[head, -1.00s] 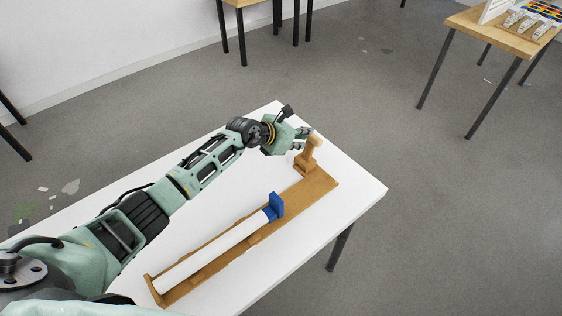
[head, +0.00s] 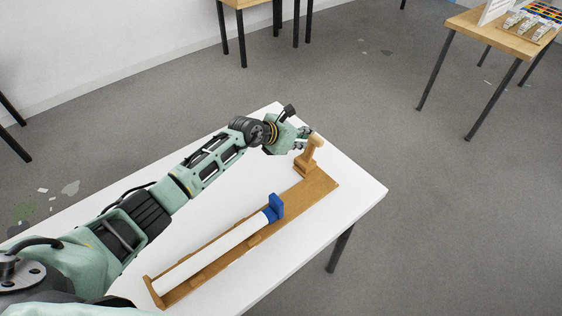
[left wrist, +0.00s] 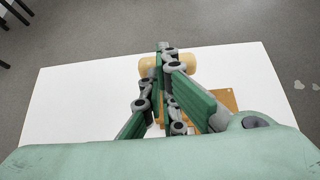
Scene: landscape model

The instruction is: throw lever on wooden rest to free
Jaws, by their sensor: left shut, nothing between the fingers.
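The wooden rest (head: 321,184) lies lengthwise on a white table, holding a white cylinder (head: 215,250) with a blue block (head: 275,207) at its far end. The lever (head: 315,142) is a wooden handle on a short post at the rest's far end. Its pale round crosspiece (left wrist: 188,65) also shows in the left wrist view, partly hidden behind the fingers. My left gripper (head: 306,131) is shut and empty, its fingertips close beside the lever's top. I cannot tell whether they touch it. My right gripper is out of view.
The white table (head: 345,190) has free room on both sides of the rest. Another wooden table (head: 490,35) with small objects stands at the back right. Grey floor lies around.

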